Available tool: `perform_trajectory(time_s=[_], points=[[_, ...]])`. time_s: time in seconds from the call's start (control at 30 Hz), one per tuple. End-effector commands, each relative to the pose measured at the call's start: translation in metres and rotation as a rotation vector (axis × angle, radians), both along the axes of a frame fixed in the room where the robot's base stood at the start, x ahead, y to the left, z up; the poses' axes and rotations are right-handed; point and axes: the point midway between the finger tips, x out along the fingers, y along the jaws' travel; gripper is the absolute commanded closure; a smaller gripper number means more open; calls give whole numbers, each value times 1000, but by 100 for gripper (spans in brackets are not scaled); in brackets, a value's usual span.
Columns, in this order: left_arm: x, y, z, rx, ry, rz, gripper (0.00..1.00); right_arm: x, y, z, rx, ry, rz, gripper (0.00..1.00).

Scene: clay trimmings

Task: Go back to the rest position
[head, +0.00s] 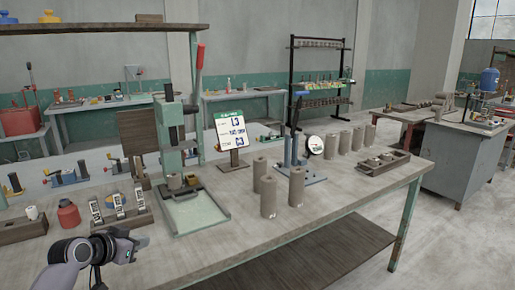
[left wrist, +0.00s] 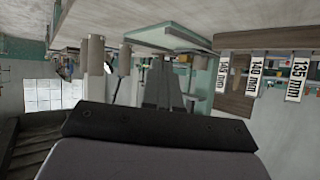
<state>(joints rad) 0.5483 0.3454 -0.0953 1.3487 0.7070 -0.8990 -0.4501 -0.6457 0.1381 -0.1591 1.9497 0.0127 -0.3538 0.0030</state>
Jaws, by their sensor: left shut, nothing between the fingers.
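My left gripper (head: 138,243) is at the front left edge of the workbench in the head view, with its dark fingers shut and nothing held. In the left wrist view its fingers (left wrist: 164,88) stand together, pointing away from the camera, with the bench scene upside down behind them. My right gripper is in neither view. The workbench (head: 310,222) carries a green press (head: 168,130) with a red handle, and several grey-brown clay cylinders (head: 268,197) stand to its right.
A rack (head: 120,222) with white size tags stands just behind the left gripper; a tag reading 140 mm (left wrist: 257,77) shows in the left wrist view. A red jar (head: 68,214) stands beside it. A dark tray (head: 382,164) lies at the bench's right. The front strip of bench is clear.

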Motion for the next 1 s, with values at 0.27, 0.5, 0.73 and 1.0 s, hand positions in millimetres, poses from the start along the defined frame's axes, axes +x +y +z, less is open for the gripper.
perform_trajectory(time_s=[0.27, 0.5, 0.73, 1.0], points=[[29, 56, 48, 127, -291, 271, 100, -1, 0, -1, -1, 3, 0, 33], [34, 72, 96, 209, -558, 343, 100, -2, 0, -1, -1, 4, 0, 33], [-17, 30, -2, 180, -416, 271, 100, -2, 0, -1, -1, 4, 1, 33], [-114, -21, -107, 124, -240, 197, 100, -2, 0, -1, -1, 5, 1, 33]])
